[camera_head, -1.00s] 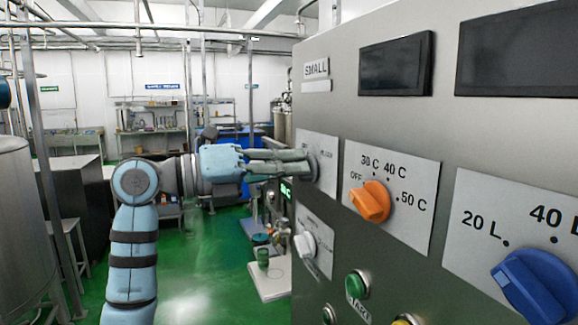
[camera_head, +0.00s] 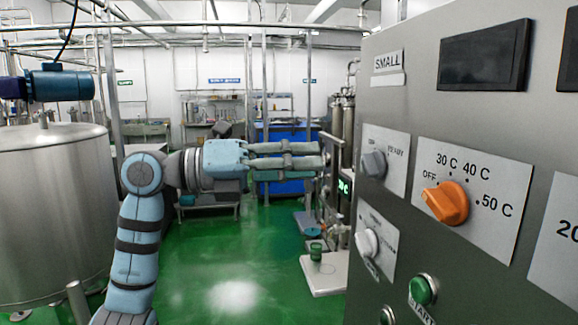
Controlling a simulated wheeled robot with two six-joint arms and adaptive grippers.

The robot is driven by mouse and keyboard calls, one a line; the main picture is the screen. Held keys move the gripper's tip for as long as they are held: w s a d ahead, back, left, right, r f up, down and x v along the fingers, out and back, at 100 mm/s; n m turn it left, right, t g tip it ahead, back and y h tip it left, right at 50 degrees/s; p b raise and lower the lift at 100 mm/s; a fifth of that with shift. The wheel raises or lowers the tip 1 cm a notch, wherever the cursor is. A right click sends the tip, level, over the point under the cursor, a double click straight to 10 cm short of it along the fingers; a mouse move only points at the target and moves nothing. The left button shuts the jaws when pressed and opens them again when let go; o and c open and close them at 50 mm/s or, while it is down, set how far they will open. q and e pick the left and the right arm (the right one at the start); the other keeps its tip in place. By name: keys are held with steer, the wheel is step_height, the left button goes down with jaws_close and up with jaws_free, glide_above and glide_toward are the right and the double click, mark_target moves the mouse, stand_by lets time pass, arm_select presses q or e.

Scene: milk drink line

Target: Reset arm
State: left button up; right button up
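My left gripper (camera_head: 322,162) points to the right in the middle of the view, in front of the left edge of the grey control panel (camera_head: 400,110). It is apart from the panel's knobs and nothing shows in it. Its fingers lie side on, and whether they are open or shut is unclear. The grey knob (camera_head: 373,163) is just right of the fingertips. An orange temperature knob (camera_head: 446,203) sits further right, and a white knob (camera_head: 367,243) is below. My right gripper is not in view.
A large steel tank (camera_head: 50,210) stands at the left with a blue motor (camera_head: 58,86) above it. A green START button (camera_head: 422,289) is low on the panel. A pale stand (camera_head: 325,274) is on the floor beside the panel. The green floor (camera_head: 215,265) is open in the middle.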

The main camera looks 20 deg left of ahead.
arm_select(q)
steer(key=shift+v, duration=1.4)
